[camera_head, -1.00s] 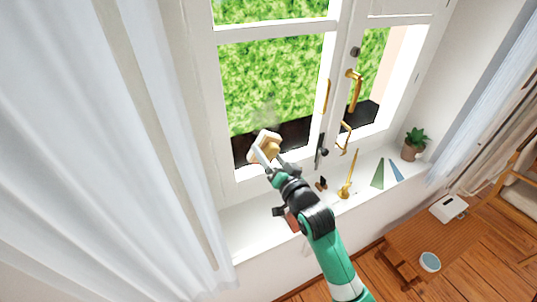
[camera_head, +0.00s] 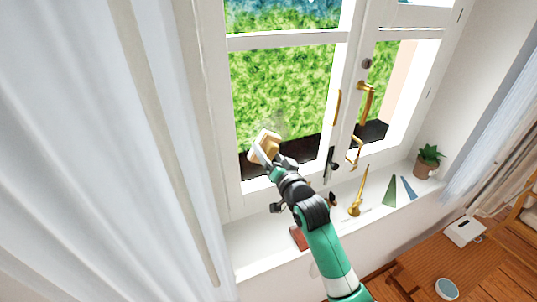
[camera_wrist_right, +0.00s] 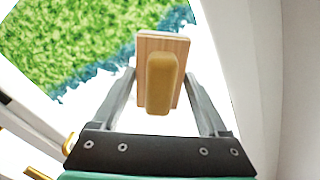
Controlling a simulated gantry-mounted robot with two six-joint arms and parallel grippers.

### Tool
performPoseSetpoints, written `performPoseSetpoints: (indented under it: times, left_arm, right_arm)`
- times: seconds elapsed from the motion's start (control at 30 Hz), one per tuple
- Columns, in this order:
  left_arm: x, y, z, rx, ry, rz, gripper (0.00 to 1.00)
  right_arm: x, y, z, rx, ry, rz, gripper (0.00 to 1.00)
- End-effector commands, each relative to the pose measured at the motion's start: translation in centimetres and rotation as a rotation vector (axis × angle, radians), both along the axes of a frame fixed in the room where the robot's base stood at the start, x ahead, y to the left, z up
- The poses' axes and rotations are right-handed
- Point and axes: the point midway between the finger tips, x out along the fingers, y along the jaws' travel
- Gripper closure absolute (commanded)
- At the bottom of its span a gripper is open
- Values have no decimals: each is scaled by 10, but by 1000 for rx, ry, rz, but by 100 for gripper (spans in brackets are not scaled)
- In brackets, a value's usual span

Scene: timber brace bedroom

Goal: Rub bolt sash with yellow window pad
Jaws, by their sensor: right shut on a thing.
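The yellow window pad (camera_head: 266,144) is a wooden block with a rounded yellow grip. My right gripper (camera_head: 266,156) is shut on it and holds it in front of the lower left pane. In the right wrist view the pad (camera_wrist_right: 160,75) sits between both fingers (camera_wrist_right: 160,92). The left sash (camera_head: 349,70) is white and has a dark bolt (camera_head: 330,162) low on its right side. A faint greyish smudge (camera_head: 277,124) shows on its glass just above the pad. I cannot tell whether the pad touches the glass. My left gripper is out of view.
The white sill (camera_head: 385,210) holds a brass stay (camera_head: 358,200), a green wedge (camera_head: 390,192), a blue wedge (camera_head: 408,188) and a potted plant (camera_head: 427,162). A brass handle (camera_head: 367,101) projects from the right sash. A white curtain (camera_head: 90,150) hangs at left.

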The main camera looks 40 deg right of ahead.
Motion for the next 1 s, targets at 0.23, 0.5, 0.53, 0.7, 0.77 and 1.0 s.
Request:
performPoseSetpoints:
  times: [0.23,0.5,0.53,0.7,0.77,1.0]
  left_arm:
    - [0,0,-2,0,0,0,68]
    - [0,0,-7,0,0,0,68]
    - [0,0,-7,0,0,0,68]
    - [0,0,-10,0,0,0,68]
    - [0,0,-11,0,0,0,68]
    - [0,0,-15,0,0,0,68]
  right_arm:
    - [1,0,0,0,-1,0,68]
    - [6,-2,0,0,-1,0,68]
    - [7,-2,-1,0,-1,0,68]
    - [10,-3,-1,0,-1,-1,68]
    - [11,-4,-1,0,-1,0,68]
    - [16,-5,-1,0,-1,-1,68]
